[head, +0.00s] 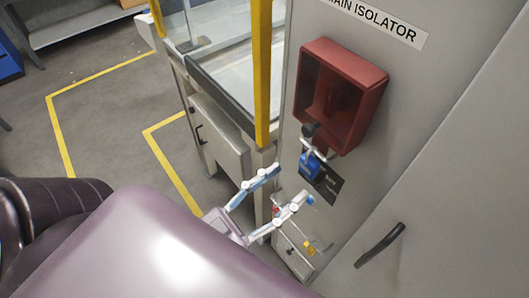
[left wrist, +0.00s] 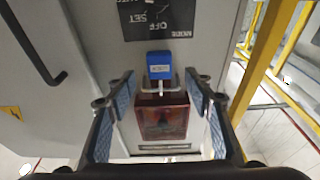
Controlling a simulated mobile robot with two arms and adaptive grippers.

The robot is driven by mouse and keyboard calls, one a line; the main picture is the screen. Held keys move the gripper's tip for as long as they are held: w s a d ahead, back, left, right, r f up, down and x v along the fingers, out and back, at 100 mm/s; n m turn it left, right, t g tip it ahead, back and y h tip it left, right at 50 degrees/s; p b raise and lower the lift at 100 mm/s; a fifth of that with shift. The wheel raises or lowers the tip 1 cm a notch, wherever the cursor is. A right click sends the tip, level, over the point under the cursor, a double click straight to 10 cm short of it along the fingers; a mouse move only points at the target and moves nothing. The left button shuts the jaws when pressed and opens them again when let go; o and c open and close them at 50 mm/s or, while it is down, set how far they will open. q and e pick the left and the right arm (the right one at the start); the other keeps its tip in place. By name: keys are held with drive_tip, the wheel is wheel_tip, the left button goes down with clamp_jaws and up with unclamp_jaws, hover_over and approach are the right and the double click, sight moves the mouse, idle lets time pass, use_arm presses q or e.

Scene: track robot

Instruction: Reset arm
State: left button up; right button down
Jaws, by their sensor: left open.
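My left gripper (head: 292,183) is open and empty in front of the grey isolator cabinet. Its two fingers point up and right toward a blue padlock (head: 309,164). The padlock hangs by its shackle just below a red box (head: 338,92) with a dark window. In the left wrist view the picture is upside down: the padlock (left wrist: 159,65) shows beyond and between the open fingers (left wrist: 160,92), and the red box (left wrist: 163,118) is below it. The fingers look apart from the padlock. My right gripper is not in view.
A black switch label plate (head: 322,182) is behind the padlock. A black door handle (head: 380,245) sits at lower right. A yellow post (head: 261,75) and glass-sided machine stand to the left. The grey floor with yellow lines (head: 62,135) is open at far left.

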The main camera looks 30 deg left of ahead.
use_arm(q)
drive_tip(key=shift+r+v, duration=0.45)
drive_tip(key=shift+v, duration=1.8)
drive_tip(key=s+a+f+g+y+b, duration=0.1)
drive_tip(key=a+f+g, duration=0.15)
drive_tip(key=f, duration=1.15)
drive_tip(key=s+a+f+g+y, duration=0.1)
drive_tip(key=f+g+y, duration=0.15)
drive_tip(key=f, duration=1.25)
drive_tip(key=a+f+g+y+b, duration=0.15)
drive_tip(key=f+g, duration=0.25)
drive_tip(key=f, duration=1)
drive_tip(key=s+a+f+g+y, duration=0.1)
drive_tip(key=s+f+g, duration=0.3)
drive_tip(key=s+f, duration=0.5)
drive_tip(key=s+a+f+n+g+y+b, duration=0.1)
drive_tip(key=s+a+f+g, duration=0.1)
drive_tip(key=s+f+g, duration=0.3)
drive_tip(key=s+f, duration=0.4)
drive_tip(key=f, duration=0.6)
drive_tip(key=shift+s+f+n, duration=0.25)
drive_tip(key=shift+s+n, duration=0.05)
drive_tip(key=shift+w+d, duration=0.1)
